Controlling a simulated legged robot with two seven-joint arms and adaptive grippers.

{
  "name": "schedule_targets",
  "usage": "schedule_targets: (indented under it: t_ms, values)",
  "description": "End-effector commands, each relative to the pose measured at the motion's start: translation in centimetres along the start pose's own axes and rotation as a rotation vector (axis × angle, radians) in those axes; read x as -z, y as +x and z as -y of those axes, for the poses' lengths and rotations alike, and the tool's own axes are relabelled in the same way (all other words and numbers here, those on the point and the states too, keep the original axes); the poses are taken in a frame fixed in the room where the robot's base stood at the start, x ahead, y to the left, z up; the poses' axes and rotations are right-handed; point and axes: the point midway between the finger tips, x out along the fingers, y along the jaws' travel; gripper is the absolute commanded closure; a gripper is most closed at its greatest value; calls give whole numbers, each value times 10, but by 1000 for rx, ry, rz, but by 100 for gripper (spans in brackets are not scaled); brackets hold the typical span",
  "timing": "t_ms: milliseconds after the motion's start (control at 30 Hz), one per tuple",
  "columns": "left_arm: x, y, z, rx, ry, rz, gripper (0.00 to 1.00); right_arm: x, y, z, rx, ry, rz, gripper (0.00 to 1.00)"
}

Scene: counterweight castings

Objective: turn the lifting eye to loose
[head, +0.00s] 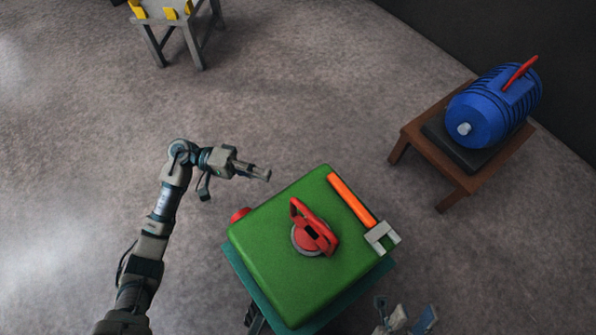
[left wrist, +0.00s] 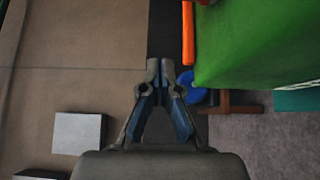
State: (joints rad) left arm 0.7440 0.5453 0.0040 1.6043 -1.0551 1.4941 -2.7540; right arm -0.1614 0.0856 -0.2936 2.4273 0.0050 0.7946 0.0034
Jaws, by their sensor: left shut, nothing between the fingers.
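The red lifting eye (head: 318,236) stands on a grey round collar on top of the green casting (head: 270,228). Its loop leans toward the upper left. My left gripper (head: 268,175) is shut and empty, in the air beyond the casting's upper left side, apart from the eye. In the left wrist view its fingertips (left wrist: 160,68) are close together, with the green casting (left wrist: 255,45) at upper right; the eye is not in that view. What looks like my right gripper (head: 400,318) is partly cut off at the bottom edge, and its jaws are unclear.
The casting rests on a teal stand (head: 240,272). A blue motor (head: 480,115) is on a brown table (head: 412,138) at right.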

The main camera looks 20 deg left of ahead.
Motion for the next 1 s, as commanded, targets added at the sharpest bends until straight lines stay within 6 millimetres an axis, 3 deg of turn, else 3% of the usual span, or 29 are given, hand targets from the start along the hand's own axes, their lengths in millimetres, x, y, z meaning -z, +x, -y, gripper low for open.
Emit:
schedule_targets:
  t_ms: [167, 600, 800, 1000]
  values:
    - [0, 12, 1, -3, 5, 3, 100, 0, 1, 3, 3, -2, -2, 60]
    - [-2, 101, 1, -3, 1, 2, 100, -8, 0, 1, 2, -2, 7, 60]
    - [-29, 88, 1, -2, 1, 1, 100, -9, 0, 1, 2, -2, 7, 60]
    - [-37, 84, 1, -4, 0, 1, 100, -9, 0, 1, 1, -2, 8, 60]
